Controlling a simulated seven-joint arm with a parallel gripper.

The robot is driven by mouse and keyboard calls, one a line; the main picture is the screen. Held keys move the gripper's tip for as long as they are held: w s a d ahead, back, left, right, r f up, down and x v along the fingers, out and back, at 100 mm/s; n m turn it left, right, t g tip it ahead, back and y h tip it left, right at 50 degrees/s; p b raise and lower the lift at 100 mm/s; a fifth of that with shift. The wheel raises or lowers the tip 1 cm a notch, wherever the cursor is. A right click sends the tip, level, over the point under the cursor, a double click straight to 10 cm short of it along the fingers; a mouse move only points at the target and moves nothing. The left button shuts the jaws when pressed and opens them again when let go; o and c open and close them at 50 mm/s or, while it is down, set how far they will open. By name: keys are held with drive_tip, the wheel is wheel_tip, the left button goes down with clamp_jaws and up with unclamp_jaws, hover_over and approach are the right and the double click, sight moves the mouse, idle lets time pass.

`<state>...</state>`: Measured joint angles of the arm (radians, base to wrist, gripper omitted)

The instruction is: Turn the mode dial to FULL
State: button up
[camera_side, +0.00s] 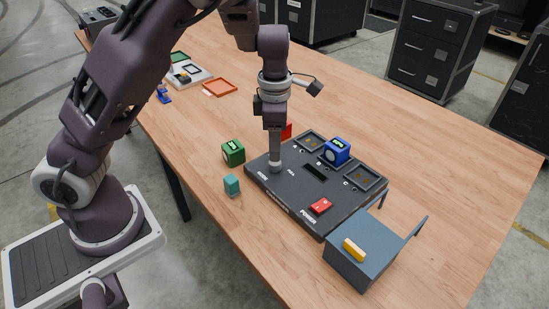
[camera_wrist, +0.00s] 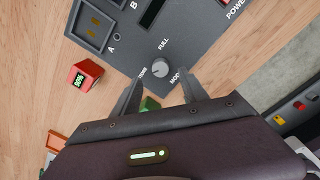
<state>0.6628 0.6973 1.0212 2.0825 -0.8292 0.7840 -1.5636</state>
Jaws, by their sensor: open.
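The mode dial (camera_wrist: 160,68) is a small grey round knob on a dark control panel (camera_wrist: 200,45). In the wrist view FULL is printed beside it and MODE on its other side; I cannot clearly tell which mark the knob points at. My gripper (camera_wrist: 158,88) is open and empty, its two fingers on either side just short of the dial in that view. In the side view my gripper (camera_side: 275,160) points straight down over the panel's left corner, at the dial (camera_side: 275,168); whether it touches is unclear.
The panel holds a red power switch (camera_side: 320,206), a slot (camera_side: 315,172), and a blue block (camera_side: 336,151). A green block (camera_side: 233,153), teal block (camera_side: 231,185) and red block (camera_side: 287,131) stand close by. A blue-grey stand (camera_side: 360,262) bears a yellow block (camera_side: 354,249).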

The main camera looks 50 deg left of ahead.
sight(275, 165)
wheel_tip(275, 165, down, 6)
drive_tip(key=shift+a+r, duration=0.1)
drive_tip(key=shift+a, duration=0.05)
clamp_jaws()
